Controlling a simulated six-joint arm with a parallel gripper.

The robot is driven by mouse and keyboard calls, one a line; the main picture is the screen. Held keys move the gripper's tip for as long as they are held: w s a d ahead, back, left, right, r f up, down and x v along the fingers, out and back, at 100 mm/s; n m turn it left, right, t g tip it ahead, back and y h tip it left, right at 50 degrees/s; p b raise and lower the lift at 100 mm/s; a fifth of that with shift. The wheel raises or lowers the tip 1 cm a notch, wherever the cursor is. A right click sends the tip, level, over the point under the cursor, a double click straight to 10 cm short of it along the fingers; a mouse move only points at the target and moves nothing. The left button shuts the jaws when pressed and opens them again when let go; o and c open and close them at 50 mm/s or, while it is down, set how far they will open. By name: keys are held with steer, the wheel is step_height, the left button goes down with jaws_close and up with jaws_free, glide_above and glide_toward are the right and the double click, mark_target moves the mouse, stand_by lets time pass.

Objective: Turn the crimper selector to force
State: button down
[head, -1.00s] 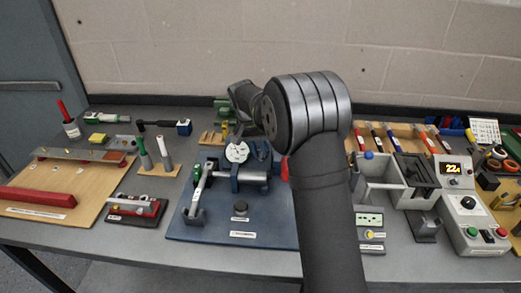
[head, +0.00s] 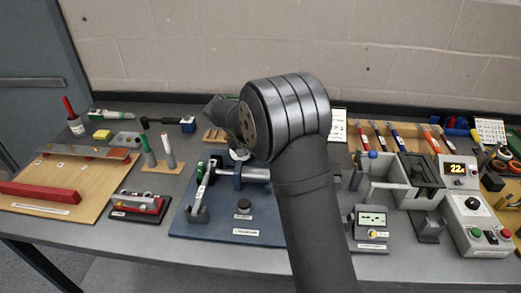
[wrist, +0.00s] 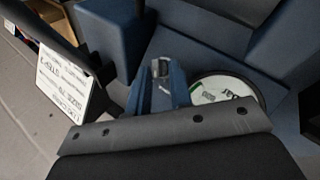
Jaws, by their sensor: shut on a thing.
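The crimper stands on a blue base (head: 212,230) at the middle of the bench, with a grey cylinder (head: 256,174) and a black knob (head: 243,206) at its front. Its round white dial (head: 240,155) is mostly behind my arm in the head view. A white dial face with green marks (wrist: 225,92) shows in the wrist view. There my gripper (wrist: 160,80) is shut on a small grey piece (wrist: 160,67), apparently the crimper selector, between narrow bluish fingers. Its setting cannot be read.
A white printed card (wrist: 65,82) stands left of my gripper in the wrist view, with blue blocks close around. In the head view, two marker pens stand in a wooden holder (head: 160,168) left of the crimper. A meter (head: 371,222) stands to the right.

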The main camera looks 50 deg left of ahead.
stand_by(0.4)
steer(key=c, duration=1.3)
jaws_free()
steer(key=shift+r, duration=0.1)
steer(key=v, duration=1.7)
steer(key=shift+s+r, duration=0.1)
steer(key=shift+s, duration=0.05)
steer(key=x, duration=1.7)
